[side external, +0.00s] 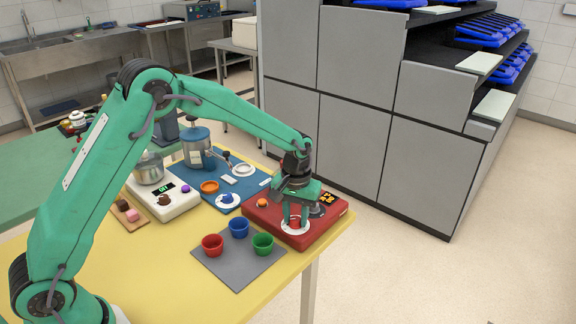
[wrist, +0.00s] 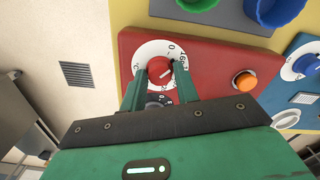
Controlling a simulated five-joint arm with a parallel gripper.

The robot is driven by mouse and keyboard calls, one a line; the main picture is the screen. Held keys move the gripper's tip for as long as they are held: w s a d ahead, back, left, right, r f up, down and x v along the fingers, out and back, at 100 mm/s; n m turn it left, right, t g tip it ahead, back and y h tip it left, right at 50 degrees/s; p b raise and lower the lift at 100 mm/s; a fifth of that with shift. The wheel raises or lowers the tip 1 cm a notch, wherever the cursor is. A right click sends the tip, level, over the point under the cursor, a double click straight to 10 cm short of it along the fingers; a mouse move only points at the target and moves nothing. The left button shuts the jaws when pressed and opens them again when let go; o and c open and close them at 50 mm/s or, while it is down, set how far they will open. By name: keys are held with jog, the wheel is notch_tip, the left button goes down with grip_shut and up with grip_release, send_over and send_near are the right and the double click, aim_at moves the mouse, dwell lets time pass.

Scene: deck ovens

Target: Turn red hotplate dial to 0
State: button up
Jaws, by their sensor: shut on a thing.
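The red hotplate (side external: 327,228) sits at the right front corner of the yellow table. Its red dial (wrist: 160,70) has a white pointer line and sits on a white numbered scale ring (wrist: 143,52). In the wrist view my gripper (wrist: 161,82) is shut on the dial, one finger on each side of it. The pointer line lies roughly level across the picture; which number it marks is hard to tell. In the side view my gripper (side external: 295,222) reaches down onto the dial and hides most of it.
An orange button (side external: 262,203) is on the same hotplate. A grey mat (side external: 238,277) with red (side external: 212,245), blue (side external: 239,227) and green (side external: 263,244) cups lies in front. A blue unit (side external: 245,186) with its own dial stands behind left. Grey ovens (side external: 345,140) rise beyond the table.

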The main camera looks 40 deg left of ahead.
aim_at(296, 219)
jog(key=n, duration=0.4)
jog(key=shift+n, duration=0.4)
jog(key=o, duration=1)
jog(key=shift+c, duration=0.2)
jog(key=shift+r, duration=0.2)
notch_tip(296, 219, up, 7)
jog(key=shift+r, duration=0.25)
